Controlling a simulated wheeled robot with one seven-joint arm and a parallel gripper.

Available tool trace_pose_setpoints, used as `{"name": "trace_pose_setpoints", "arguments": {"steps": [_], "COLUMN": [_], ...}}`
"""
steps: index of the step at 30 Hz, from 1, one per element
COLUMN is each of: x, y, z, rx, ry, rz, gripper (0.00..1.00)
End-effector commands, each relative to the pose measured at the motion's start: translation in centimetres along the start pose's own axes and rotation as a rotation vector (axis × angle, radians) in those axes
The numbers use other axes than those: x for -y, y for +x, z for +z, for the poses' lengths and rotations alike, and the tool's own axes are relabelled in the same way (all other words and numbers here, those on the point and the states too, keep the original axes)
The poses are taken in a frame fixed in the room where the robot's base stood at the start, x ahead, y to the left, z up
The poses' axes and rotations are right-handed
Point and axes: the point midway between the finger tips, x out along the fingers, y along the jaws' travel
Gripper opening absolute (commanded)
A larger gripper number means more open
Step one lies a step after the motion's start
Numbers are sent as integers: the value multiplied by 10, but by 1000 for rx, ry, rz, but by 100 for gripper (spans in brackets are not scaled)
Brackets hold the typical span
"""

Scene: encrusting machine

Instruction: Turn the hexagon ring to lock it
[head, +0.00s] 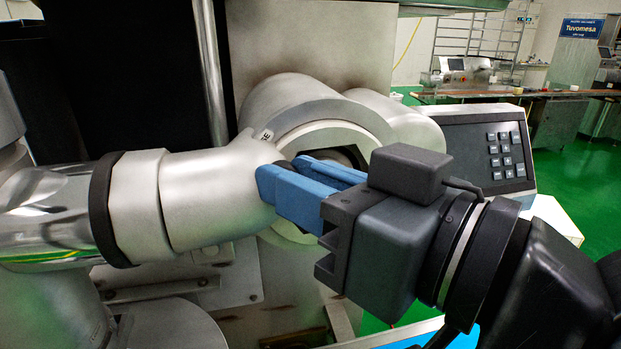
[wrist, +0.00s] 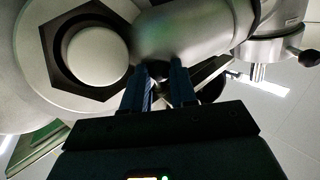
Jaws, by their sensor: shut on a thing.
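The hexagon ring (head: 366,122) is a pale metal ring around a dark six-sided opening on the machine front, partly behind my gripper in the head view. In the wrist view the ring (wrist: 36,70) is at upper left, with a white round plug (wrist: 94,54) inside the hexagon. My gripper (head: 287,183) has its blue fingers at the ring's left side, beside a thick grey pipe (head: 215,190). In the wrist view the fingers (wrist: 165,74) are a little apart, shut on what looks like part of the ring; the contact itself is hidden.
A keypad panel (head: 490,155) stands to the right of the ring. The grey pipe crowds the left side, and a vertical metal rod (head: 211,75) stands above it. In the wrist view a black-knobbed lever (wrist: 308,56) sticks out at right. Green floor (head: 590,170) is clear at far right.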

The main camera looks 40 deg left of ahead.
Motion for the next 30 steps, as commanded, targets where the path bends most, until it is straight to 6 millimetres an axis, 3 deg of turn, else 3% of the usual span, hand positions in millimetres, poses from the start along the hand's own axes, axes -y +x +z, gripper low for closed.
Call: {"name": "trace_pose_setpoints", "arguments": {"steps": [11, 12, 14, 23, 30], "x": [2, 2, 2, 2, 1], "y": [2, 2, 2, -1, -33], "z": [3, 3, 3, 4, 3], "rx": [49, 49, 49, 48, 47], "ry": [-75, -75, -75, -75, -76], "rz": [9, 9, 9, 9, 11], "gripper": [0, 31, 36, 37, 37]}}
